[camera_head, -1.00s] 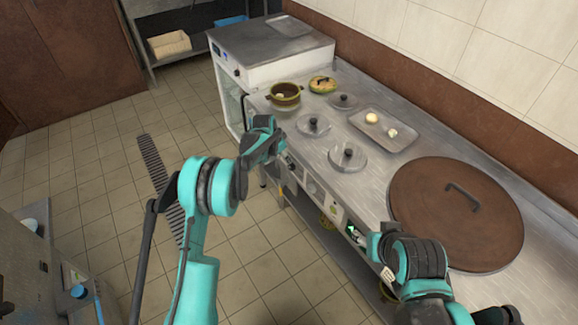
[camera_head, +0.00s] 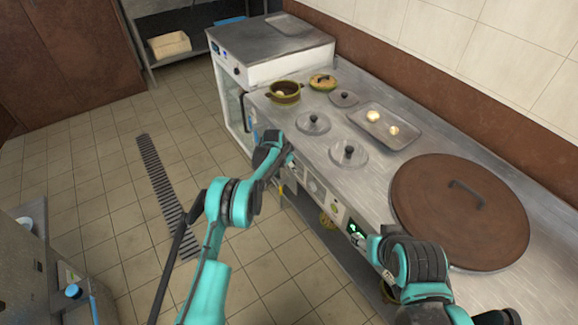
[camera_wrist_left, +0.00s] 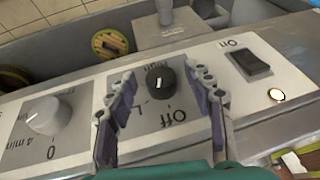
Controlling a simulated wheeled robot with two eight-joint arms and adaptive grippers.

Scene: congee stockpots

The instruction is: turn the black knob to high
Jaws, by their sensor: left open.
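The black knob (camera_wrist_left: 162,84) sits on the light front panel (camera_wrist_left: 75,100) in the left wrist view. A short white mark shows on its face. "Off" is printed below it, with "L" at lower left and a partly hidden label above. My left gripper (camera_wrist_left: 167,80) is open, with one finger on each side of the knob; I cannot tell whether either touches it. In the head view my left gripper (camera_head: 284,158) is at the counter's front panel, and the knob is not distinguishable. My right arm (camera_head: 412,262) is at lower right; its gripper does not show.
A white dial (camera_wrist_left: 45,116) sits left of the knob, a black rocker switch (camera_wrist_left: 250,64) with a lit lamp (camera_wrist_left: 276,95) right. On the counter are a pot (camera_head: 285,92), steel lids (camera_head: 349,155), a tray (camera_head: 392,140) and a big brown lid (camera_head: 440,220).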

